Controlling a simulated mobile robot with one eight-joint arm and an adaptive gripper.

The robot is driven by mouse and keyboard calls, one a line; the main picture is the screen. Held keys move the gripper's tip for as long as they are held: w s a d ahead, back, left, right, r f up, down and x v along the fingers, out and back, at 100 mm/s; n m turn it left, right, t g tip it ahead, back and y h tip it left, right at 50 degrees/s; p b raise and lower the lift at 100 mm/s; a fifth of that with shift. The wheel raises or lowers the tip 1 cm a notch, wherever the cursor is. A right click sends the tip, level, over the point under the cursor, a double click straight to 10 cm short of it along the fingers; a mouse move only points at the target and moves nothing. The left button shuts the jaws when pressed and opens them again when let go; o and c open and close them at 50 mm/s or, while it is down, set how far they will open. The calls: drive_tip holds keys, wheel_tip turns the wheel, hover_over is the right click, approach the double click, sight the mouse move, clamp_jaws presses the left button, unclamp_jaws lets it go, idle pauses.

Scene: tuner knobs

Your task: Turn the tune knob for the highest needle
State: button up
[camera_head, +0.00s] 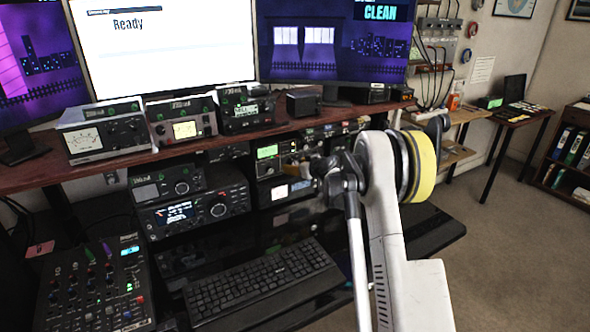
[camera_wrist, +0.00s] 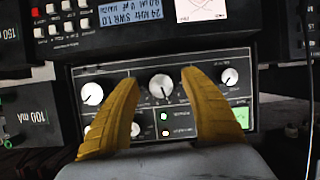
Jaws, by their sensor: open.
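In the wrist view, a dark panel (camera_wrist: 205,64) with several white-and-black knobs fills the middle. Which knob is the tune knob cannot be read. My gripper (camera_wrist: 158,80) is open, with one yellow finger on each side of the middle knob. I see gaps between the fingers and the knob; depth is unclear. A white meter face (camera_wrist: 188,8) with curved lines is cut off at the top edge; its needle reading is unclear. In the head view, my arm hides much of the gripper.
In the wrist view, an SWR display (camera_wrist: 152,10) and red and white buttons (camera_wrist: 62,15) adjoin the panel. The head view shows radios on the red-brown shelf (camera_head: 30,178), a keyboard (camera_head: 262,282) below, and a mixer (camera_head: 95,290) at left. Open floor lies at right.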

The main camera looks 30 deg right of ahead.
drive_tip(key=shift+w, duration=0.2)
clamp_jaws()
